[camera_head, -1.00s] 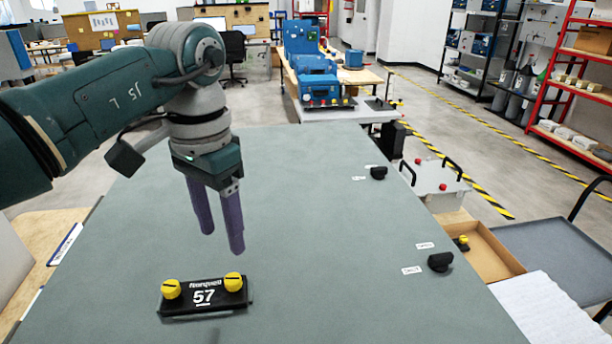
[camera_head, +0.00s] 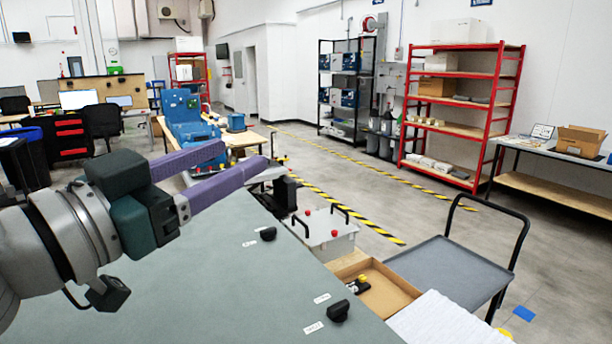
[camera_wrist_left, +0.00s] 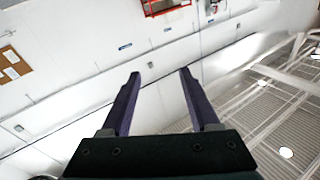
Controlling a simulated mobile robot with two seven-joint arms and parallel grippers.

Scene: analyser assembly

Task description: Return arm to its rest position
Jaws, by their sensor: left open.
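My left arm comes in from the left in the head view. Its gripper (camera_head: 245,168) is raised above the grey-green panel (camera_head: 215,275), with two purple fingers pointing right and slightly up. The fingers are apart and nothing is between them. In the left wrist view the same open gripper (camera_wrist_left: 160,75) points toward a white wall and part of the ceiling. My right gripper is in neither view.
Two black knobs (camera_head: 338,311) (camera_head: 268,234) sit along the panel's right edge. Beyond it are a white box with black handles (camera_head: 322,232), a cardboard tray (camera_head: 385,290) and a grey cart (camera_head: 455,268). Red shelving (camera_head: 460,130) stands farther back. Open floor lies between.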

